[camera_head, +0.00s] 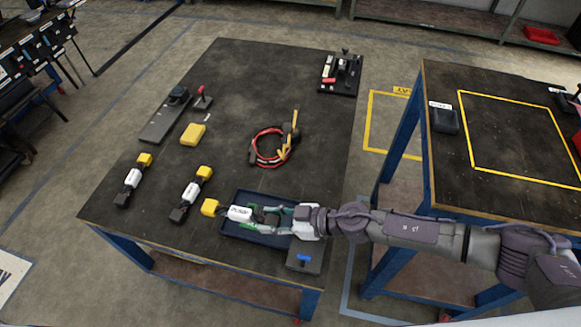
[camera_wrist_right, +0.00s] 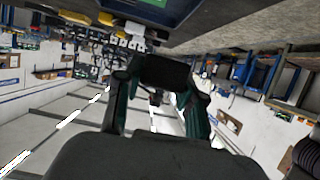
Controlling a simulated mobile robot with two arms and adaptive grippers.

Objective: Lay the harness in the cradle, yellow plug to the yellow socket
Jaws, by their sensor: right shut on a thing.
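In the head view my right gripper (camera_head: 270,212) is shut on a harness with a white labelled middle (camera_head: 239,213) and a yellow plug (camera_head: 209,207) pointing left. Its other end is hidden by the gripper. In the wrist view a dark block (camera_wrist_right: 162,73) sits between the fingers. The held harness is over the left side of a blue tray (camera_head: 262,238). Two similar harnesses, yellow end away and black end near, lie on the table: one in the middle (camera_head: 192,190), one at left (camera_head: 133,178). I cannot tell which fixture is the cradle, nor see its yellow socket clearly. My left gripper is out of view.
On the dark table (camera_head: 225,85) lie a yellow block (camera_head: 193,134), a long grey-black fixture (camera_head: 165,118), a red cable loop (camera_head: 268,150) and a black device (camera_head: 341,72). A grey box with a blue knob (camera_head: 304,258) stands near the front edge. A second table (camera_head: 510,140) is at right.

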